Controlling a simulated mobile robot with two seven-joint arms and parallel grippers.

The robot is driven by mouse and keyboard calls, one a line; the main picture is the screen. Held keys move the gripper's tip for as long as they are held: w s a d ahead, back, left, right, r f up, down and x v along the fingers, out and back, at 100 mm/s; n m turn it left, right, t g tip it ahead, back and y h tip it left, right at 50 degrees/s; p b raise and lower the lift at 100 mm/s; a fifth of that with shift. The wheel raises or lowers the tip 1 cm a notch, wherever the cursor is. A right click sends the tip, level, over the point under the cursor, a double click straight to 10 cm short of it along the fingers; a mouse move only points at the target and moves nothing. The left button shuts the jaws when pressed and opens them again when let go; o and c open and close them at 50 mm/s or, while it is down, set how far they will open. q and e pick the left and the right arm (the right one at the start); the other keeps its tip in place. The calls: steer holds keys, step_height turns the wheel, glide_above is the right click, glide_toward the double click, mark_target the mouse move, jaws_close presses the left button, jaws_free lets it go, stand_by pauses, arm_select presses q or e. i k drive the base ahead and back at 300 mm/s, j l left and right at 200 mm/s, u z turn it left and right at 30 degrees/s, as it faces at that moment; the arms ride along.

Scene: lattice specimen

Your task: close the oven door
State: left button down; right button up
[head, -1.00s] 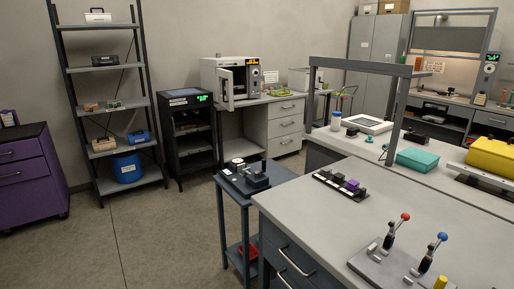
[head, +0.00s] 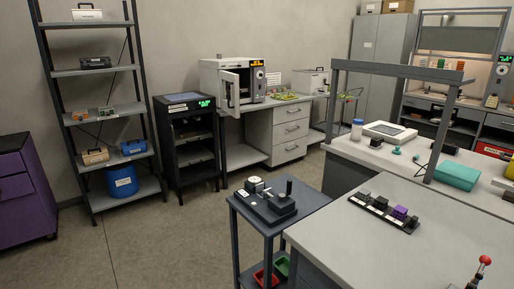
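The oven (head: 245,80) is a white box with a dark control panel and lit display, standing on a grey bench against the back wall. Its door (head: 230,90) is hinged at the left and stands open, swung out toward me. The oven's inside shows partly behind the door. Neither of my grippers shows in the head view.
A black cabinet (head: 186,140) stands left of the oven bench (head: 250,110). A small blue-grey cart (head: 283,225) and a large grey worktable (head: 375,240) stand in front at centre and right. Shelves (head: 98,72) are at left. The floor (head: 140,245) at left centre is clear.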

mark_target(226, 93)
steer(key=i+j, duration=0.75)
steer(key=j, duration=0.15)
steer(key=i+j+z, duration=0.1)
steer(key=i+j, duration=0.65)
steer(key=j, duration=0.25)
steer(key=i+j, duration=0.55)
steer(key=i, duration=0.3)
steer(key=i+j, duration=0.15)
steer(key=i, duration=0.25)
steer(key=i+j+z, duration=0.1)
steer(key=i, duration=0.35)
